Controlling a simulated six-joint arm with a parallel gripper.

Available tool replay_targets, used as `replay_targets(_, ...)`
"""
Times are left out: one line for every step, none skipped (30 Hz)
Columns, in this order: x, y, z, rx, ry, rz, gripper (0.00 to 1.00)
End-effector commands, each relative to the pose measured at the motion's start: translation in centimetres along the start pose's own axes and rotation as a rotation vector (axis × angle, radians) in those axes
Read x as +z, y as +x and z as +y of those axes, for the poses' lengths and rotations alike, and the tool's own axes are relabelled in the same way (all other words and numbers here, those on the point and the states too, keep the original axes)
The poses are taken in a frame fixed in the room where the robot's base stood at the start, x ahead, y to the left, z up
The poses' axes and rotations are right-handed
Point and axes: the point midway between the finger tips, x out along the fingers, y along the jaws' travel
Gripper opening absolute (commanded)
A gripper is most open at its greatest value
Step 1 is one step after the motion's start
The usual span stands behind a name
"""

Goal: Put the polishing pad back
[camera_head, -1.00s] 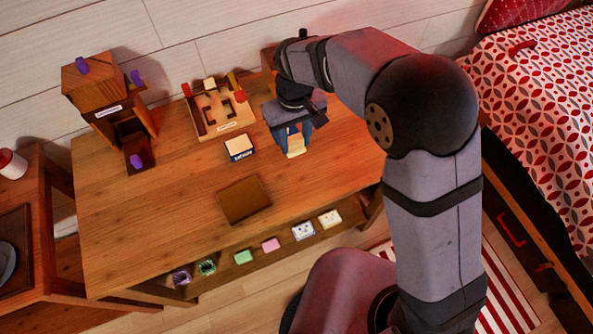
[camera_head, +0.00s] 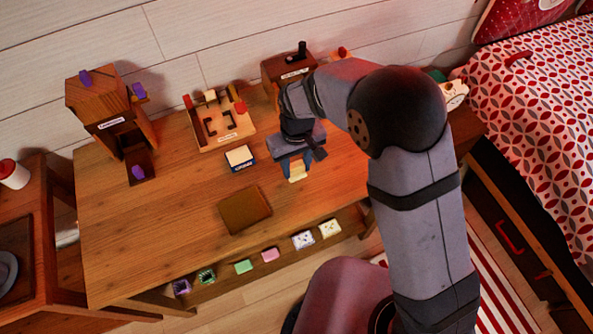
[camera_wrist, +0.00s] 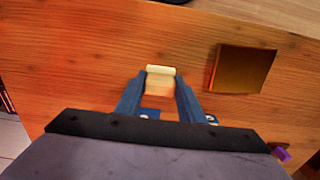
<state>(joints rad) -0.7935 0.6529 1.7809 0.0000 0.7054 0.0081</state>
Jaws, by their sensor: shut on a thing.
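My gripper (camera_head: 297,172) is shut on a small cream and tan block (camera_head: 297,173), which appears to be the polishing pad. In the wrist view the block (camera_wrist: 160,82) sits between the blue fingertips (camera_wrist: 159,92), its pale edge pointing away from the camera. The block is over the wooden table (camera_head: 180,210); I cannot tell whether it touches the surface. A small blue and white labelled box with a cream top (camera_head: 240,158) stands left of my gripper. A flat brown square (camera_head: 245,209) lies in front of that box and also shows in the wrist view (camera_wrist: 242,68).
A tower with purple knobs (camera_head: 100,100), a wooden tray with upright pieces (camera_head: 220,122) and a box with a black handle (camera_head: 289,68) stand along the back. Several small items, including a green block (camera_head: 243,267), line the lower front shelf. The table's left front is clear.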

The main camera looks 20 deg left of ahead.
Motion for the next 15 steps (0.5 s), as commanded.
replay_targets(0.0,0.1,0.0,0.0,0.0,0.0,0.14)
replay_targets(0.0,0.2,0.0,0.0,0.0,-0.001,0.14)
replay_targets(0.1,0.4,0.0,0.0,0.0,-0.002,0.14)
replay_targets(0.1,0.7,0.0,0.0,0.0,-0.002,0.14)
replay_targets(0.1,1.0,0.0,0.0,0.0,-0.002,0.14)
replay_targets(0.1,1.5,0.0,0.0,0.0,-0.004,0.14)
replay_targets(0.1,1.9,0.0,0.0,0.0,-0.003,0.14)
replay_targets(0.1,2.2,0.0,0.0,0.0,-0.003,0.14)
replay_targets(0.1,2.7,0.0,0.0,0.0,-0.004,0.14)
replay_targets(0.1,3.0,0.0,0.0,0.0,-0.002,0.14)
replay_targets(0.1,3.2,0.0,0.0,0.0,-0.001,0.14)
replay_targets(0.1,3.5,0.0,0.0,0.0,-0.001,0.14)
replay_targets(0.1,3.6,0.0,0.0,0.0,-0.001,0.14)
replay_targets(0.0,3.7,0.0,0.0,0.0,0.0,0.14)
replay_targets(0.0,3.7,0.0,0.0,0.0,0.001,0.14)
